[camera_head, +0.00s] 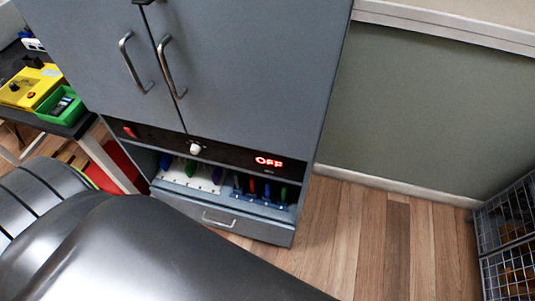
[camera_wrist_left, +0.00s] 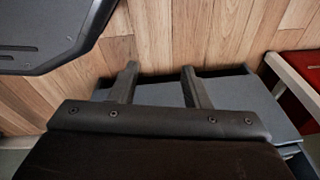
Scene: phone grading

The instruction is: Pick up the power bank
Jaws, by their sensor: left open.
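I cannot pick out a power bank in either view. Several small upright items, blue, green and red, stand in the open lower bay (camera_head: 265,190) of a grey cabinet, too small to name. A green bin (camera_head: 60,107) at the left holds dark items that I cannot identify. My left gripper (camera_wrist_left: 157,70) shows in the left wrist view, its two dark fingers apart with nothing between them. A grey surface lies behind the fingers, with wood floor beyond. The head view shows a large arm link of mine but no gripper. My right gripper is not in view.
The grey cabinet (camera_head: 250,75) has two closed doors with metal handles, a red lit "OFF" display (camera_head: 268,161) and a drawer (camera_head: 218,220). A yellow case (camera_head: 30,87) sits on a dark table at left. A wire crate (camera_head: 508,240) stands at right. Wood floor (camera_head: 375,240) between is clear.

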